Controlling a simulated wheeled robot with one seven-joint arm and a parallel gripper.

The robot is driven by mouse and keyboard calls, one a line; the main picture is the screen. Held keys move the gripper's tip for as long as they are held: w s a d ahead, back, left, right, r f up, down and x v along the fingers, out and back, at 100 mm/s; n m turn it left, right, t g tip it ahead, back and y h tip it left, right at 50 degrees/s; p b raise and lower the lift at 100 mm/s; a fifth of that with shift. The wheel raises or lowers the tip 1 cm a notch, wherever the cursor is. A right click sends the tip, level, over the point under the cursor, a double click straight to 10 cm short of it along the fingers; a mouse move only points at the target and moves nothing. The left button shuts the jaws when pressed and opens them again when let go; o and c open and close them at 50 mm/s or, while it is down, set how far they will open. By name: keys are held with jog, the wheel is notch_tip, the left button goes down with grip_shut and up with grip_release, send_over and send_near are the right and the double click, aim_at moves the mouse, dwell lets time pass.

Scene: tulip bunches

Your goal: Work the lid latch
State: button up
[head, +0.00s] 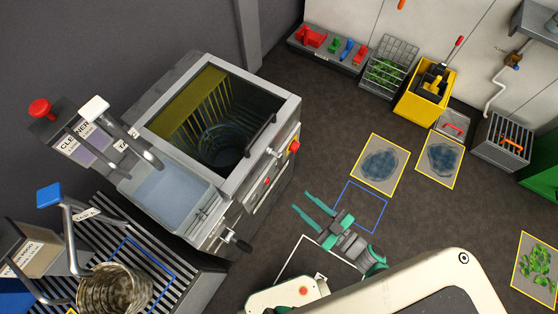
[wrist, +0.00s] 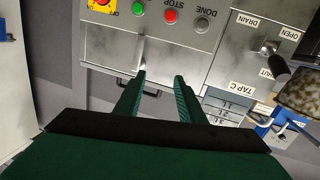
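The grey machine (head: 215,198) stands left of my gripper, with a dark square opening on top that shows a basket (head: 227,145) inside. I cannot tell whether a clear lid covers it. A dark bar handle (head: 262,134) lies along the opening's right side. A small silver lever (head: 273,152), which looks like the lid latch, sits on the right rim beside it. My gripper (head: 299,200) is open and empty, apart from the machine's front at its right.
A red knob on yellow (head: 294,146) and buttons such as the red STOP button (wrist: 170,16) are on the panel. A black-tipped drain handle (head: 237,240) sticks out at the machine's lower front. Floor right of my gripper holds marked squares (head: 379,164).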

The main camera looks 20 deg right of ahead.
aim_at(281, 163)
jog(key=w+d+f+n+g+y, duration=0.1)
jog(key=w+d+f+y, duration=0.2)
jog(key=w, duration=0.7)
jog(key=x, duration=0.6)
jog(key=r+x, duration=0.1)
jog(key=x, duration=0.2)
jog(key=shift+w, duration=0.35)
jog(key=shift+s, duration=0.1)
jog(key=shift+c, duration=0.6)
jog(key=shift+a+r, duration=0.1)
grip_shut()
